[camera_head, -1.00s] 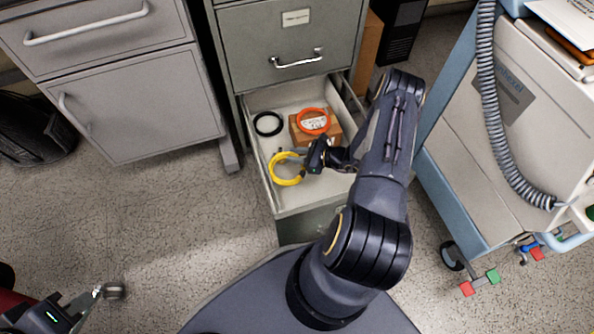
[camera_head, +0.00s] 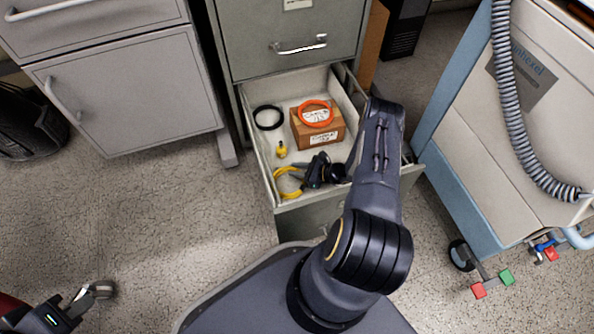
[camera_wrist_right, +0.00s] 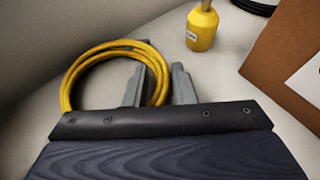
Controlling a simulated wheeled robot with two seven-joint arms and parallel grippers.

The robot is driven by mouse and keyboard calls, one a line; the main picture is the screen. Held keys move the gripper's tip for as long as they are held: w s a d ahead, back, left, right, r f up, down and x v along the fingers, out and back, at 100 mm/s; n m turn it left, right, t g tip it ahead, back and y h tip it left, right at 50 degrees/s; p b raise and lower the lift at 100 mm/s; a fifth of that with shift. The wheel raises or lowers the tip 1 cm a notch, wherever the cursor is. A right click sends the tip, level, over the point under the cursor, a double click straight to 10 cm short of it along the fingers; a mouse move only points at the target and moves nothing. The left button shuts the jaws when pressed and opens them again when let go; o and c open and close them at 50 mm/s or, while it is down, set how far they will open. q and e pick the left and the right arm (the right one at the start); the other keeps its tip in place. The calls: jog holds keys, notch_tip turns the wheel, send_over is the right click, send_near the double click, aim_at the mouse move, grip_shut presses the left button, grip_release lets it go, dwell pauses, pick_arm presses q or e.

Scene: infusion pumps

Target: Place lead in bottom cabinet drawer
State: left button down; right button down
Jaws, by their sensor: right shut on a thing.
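The yellow coiled lead (camera_head: 278,184) is low inside the open cabinet drawer (camera_head: 308,217), near its front left corner. My right gripper (camera_head: 299,178) reaches down into the drawer and is shut on the right side of the coil. In the right wrist view the lead (camera_wrist_right: 105,51) loops out to the left of the fingers (camera_wrist_right: 163,88), with one side of it between them. Whether the coil touches the drawer floor is unclear. My left gripper (camera_head: 98,290) is over the floor at lower left, away from the drawer; its jaw opening is unclear.
The drawer also holds a black ring (camera_head: 268,117), a brown box (camera_head: 316,132) with a red-orange ring (camera_head: 317,113) on top, and a small yellow bottle (camera_head: 281,149). A closed drawer (camera_head: 290,40) is above. A grey cabinet (camera_head: 130,95) stands left, a cart (camera_head: 545,120) right.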

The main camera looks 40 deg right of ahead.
jog(key=c, duration=1.2)
grip_release()
jog(key=shift+f, duration=0.1)
